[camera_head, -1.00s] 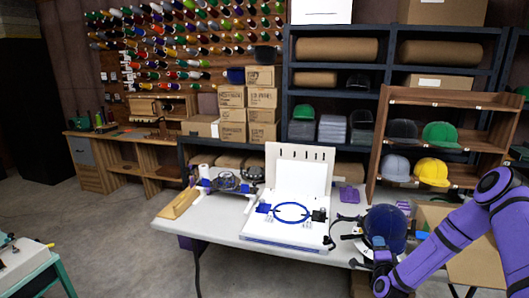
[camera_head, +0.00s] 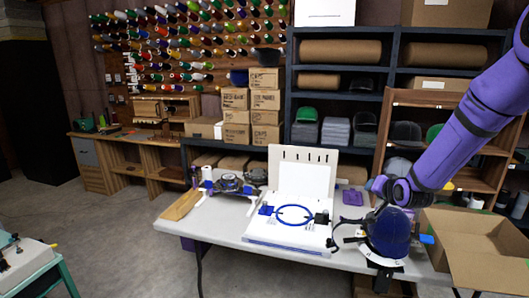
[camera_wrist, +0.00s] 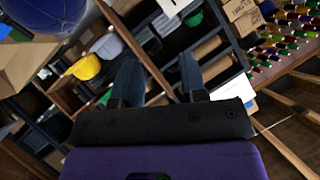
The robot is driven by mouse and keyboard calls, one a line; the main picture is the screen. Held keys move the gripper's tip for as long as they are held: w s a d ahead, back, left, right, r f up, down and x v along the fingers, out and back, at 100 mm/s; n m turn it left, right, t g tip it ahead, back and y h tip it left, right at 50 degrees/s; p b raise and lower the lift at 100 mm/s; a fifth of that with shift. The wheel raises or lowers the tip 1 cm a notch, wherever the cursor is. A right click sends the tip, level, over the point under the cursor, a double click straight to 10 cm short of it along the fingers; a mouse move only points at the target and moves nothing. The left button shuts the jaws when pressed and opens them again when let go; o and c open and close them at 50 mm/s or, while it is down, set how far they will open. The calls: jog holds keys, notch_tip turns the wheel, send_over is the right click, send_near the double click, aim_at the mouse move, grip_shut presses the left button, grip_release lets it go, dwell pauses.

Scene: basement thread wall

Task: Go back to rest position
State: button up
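My gripper (camera_wrist: 157,75) shows in the wrist view with its two dark fingers apart and nothing between them. In the head view my purple arm comes in from the upper right, and its end is just above the navy cap (camera_head: 388,232). The fingers are hard to make out there. The cap sits on a holder at the right end of the table, and it also shows in the upper left of the wrist view (camera_wrist: 48,12).
An open cardboard box (camera_head: 470,225) is right of the cap. A cap shelf (camera_head: 455,98) stands behind.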

jog(key=s+a+r+n+g+h, duration=0.1)
jog(key=s+a+r+n+g, duration=0.1)
jog(key=s+r, duration=0.65)
jog(key=s+a+r+n+g+h, duration=0.1)
jog(key=s+r+g, duration=0.1)
jog(key=s+r, duration=0.7)
jog(key=s+a+r+n+g, duration=0.1)
jog(key=s, duration=1.1)
jog(key=s+a+r+n+g+y, duration=0.1)
jog(key=s+g, duration=0.1)
jog(key=s, duration=1.1)
jog(key=shift+a+r+n, duration=0.15)
jog(key=shift+r+n, duration=0.15)
jog(key=shift+r, duration=0.05)
